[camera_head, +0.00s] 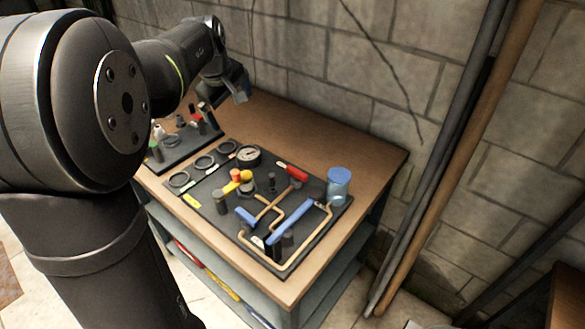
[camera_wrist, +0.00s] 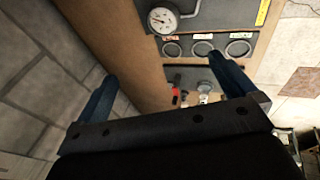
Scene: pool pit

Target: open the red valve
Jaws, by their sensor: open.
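The red valve handle (camera_head: 291,172) lies on the black pipe panel (camera_head: 215,178) on the wooden-topped workbench, at the panel's far side, left of a blue-lidded jar. A thin copper-coloured pipe runs near it. The handle is outside the wrist view. My gripper (camera_head: 240,92) hangs above the back left of the bench, behind the panel and apart from the valve. In the wrist view my gripper (camera_wrist: 166,88) has its two blue fingers spread wide, with nothing held between them.
Two blue handles (camera_head: 291,224) and the jar (camera_head: 339,187) stand near the valve. A gauge (camera_head: 249,154) also shows in the wrist view (camera_wrist: 163,20). A smaller board (camera_head: 180,147) with upright parts lies left. Bare bench top (camera_head: 330,130) lies behind; a block wall (camera_head: 340,75) borders it.

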